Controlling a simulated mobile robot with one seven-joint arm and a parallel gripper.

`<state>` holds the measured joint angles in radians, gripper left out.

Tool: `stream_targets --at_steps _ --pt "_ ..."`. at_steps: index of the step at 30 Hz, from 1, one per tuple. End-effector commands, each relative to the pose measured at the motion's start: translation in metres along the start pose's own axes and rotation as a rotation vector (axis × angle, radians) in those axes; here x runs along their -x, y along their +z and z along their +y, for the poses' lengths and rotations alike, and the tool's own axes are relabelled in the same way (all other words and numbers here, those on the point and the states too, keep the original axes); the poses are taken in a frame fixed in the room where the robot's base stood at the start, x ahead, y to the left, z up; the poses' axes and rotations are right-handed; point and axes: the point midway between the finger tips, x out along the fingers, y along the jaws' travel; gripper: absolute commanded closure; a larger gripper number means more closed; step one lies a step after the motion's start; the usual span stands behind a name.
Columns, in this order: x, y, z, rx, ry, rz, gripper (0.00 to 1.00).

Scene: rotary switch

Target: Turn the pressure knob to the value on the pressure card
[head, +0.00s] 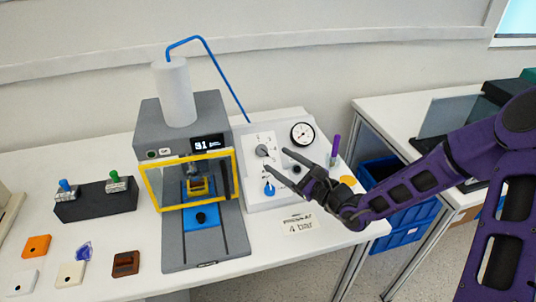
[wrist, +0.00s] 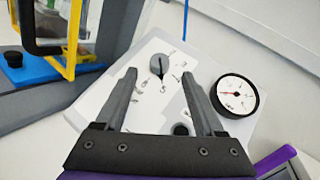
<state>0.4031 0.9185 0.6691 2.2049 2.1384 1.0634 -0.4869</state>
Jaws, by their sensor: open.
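The grey pressure knob (head: 262,151) sits on the white sloped panel (head: 262,202) beside the grey machine. It also shows in the wrist view (wrist: 159,64), with a dark pointer line and small numbers around it; I cannot tell surely which number it points at. The pressure card (head: 298,223) lies on the table in front of the panel and appears to read 4 bar. My gripper (head: 275,165) is open in front of the panel. In the wrist view its fingers (wrist: 158,75) stand apart, with the knob seen between and just beyond their tips. Contact with the knob is not visible.
A round gauge (head: 302,133) stands at the panel's upper right, with a blue knob (head: 269,188) low on the panel. The machine with a yellow-framed guard (head: 148,190) is to the left. A purple marker (head: 335,147) stands at the right.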

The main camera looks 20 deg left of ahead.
Motion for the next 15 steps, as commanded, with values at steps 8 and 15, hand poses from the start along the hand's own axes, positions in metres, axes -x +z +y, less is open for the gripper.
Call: stream_targets --at_steps 8,15 --pt "-0.044 0.000 0.000 0.001 0.001 -0.001 0.29" --pt "-0.054 0.000 0.000 0.000 -0.001 0.000 0.29"
